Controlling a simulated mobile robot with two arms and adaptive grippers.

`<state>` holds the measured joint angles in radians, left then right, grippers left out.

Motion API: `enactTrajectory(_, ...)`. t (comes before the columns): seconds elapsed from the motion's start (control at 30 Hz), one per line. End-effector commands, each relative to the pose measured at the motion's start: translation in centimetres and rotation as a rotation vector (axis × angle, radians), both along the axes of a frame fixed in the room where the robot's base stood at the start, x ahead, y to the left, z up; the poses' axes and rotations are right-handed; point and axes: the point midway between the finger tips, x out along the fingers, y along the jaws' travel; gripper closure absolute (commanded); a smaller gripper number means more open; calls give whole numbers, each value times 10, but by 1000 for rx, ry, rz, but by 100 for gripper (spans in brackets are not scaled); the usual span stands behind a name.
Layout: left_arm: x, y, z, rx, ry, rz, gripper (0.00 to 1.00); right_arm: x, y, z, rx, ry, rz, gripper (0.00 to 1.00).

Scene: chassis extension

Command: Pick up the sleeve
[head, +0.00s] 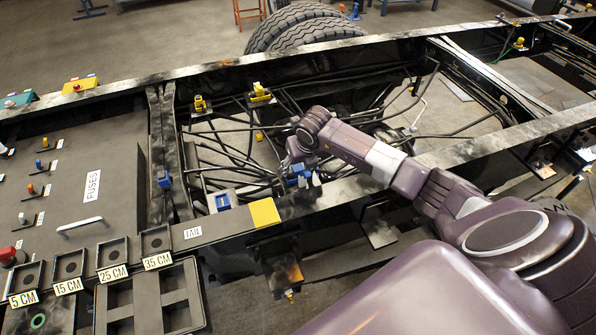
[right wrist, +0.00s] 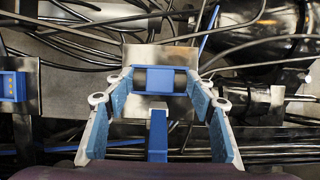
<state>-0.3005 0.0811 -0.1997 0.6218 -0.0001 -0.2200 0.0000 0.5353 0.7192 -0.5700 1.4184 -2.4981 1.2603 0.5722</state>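A blue upright bar (right wrist: 158,135) shows nearer the camera. In the head view the gripper hides this spot. My left gripper is not in view.
Dark cables and hoses (head: 235,150) run close around the gripper inside the chassis frame. A panel with labelled slots (head: 115,262) is at the lower left.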

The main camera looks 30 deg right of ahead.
Motion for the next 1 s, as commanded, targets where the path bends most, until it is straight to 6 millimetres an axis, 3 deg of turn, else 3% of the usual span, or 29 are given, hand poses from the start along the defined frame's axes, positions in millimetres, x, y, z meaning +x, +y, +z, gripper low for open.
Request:
enactTrajectory(0.17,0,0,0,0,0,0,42,0,0,0,-1,0,0,74)
enactTrajectory(0.47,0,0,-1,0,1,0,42,1,0,3,0,-1,0,74)
enactTrajectory(0.63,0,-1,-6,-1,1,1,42,1,-1,16,-1,-4,1,74)
enactTrajectory(0.77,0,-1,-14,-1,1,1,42,2,-1,39,-2,-8,1,74)
enactTrajectory(1.0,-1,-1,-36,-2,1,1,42,3,-1,108,-3,-11,1,74)
